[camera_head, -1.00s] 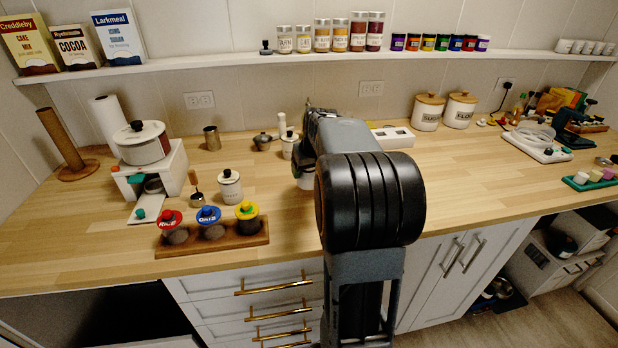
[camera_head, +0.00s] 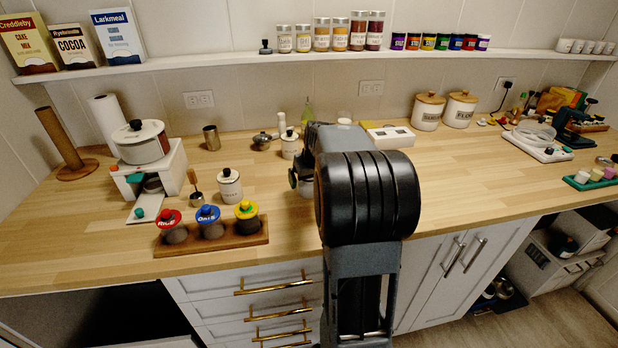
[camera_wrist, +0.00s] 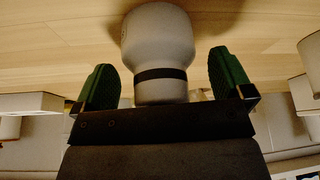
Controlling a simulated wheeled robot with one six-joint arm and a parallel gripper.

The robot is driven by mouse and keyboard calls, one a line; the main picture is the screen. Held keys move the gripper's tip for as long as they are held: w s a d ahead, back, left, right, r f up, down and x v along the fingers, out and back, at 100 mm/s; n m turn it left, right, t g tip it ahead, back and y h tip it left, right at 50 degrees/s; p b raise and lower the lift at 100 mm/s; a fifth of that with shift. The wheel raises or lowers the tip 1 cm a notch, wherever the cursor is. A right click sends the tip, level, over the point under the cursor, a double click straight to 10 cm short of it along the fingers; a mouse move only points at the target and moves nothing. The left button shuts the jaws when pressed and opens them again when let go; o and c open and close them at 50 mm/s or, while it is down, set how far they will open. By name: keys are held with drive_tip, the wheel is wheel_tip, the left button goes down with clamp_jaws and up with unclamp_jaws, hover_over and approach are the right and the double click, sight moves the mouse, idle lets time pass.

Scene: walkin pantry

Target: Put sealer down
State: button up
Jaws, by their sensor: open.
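I take the sealer to be the pale grey, bottle-shaped thing with a black band in the wrist view (camera_wrist: 158,45). It is between the two green fingers of my gripper (camera_wrist: 165,85), with a visible gap on each side. My gripper is open around it. Wooden counter shows beyond it, and its contact with the counter is not clear. In the head view my arm covers most of that spot. Only a pale bit (camera_head: 306,189), probably the sealer, and a dark finger of my gripper (camera_head: 293,178) show beside the arm.
A white lidded canister (camera_head: 229,188) and a wooden rack (camera_head: 212,242) with red, blue and yellow-topped jars stand to the left. A white canister (camera_head: 290,147) and a white box (camera_head: 390,137) are behind. The counter (camera_head: 465,175) is clear to the right.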

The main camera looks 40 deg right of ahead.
drive_tip(key=shift+s+r, duration=0.1)
drive_tip(key=shift+r, duration=0.5)
drive_tip(key=p+v, duration=0.1)
drive_tip(key=v, duration=1)
drive_tip(key=s+a+f+n, duration=0.1)
drive_tip(key=s+a+f, duration=0.3)
drive_tip(key=a, duration=0.3)
drive_tip(key=s+a+f+n+g, duration=0.1)
drive_tip(key=s+a+f, duration=0.3)
drive_tip(key=a, duration=0.4)
drive_tip(key=s+a+f+y, duration=0.1)
drive_tip(key=s+a+f, duration=0.3)
drive_tip(key=a, duration=0.3)
drive_tip(key=shift+s+a+n, duration=0.25)
drive_tip(key=shift+s+n, duration=0.15)
drive_tip(key=shift+s, duration=0.3)
drive_tip(key=shift+r, duration=0.1)
wheel_tip(320, 180, up, 7)
drive_tip(key=p, duration=0.6)
drive_tip(key=shift+s, duration=0.1)
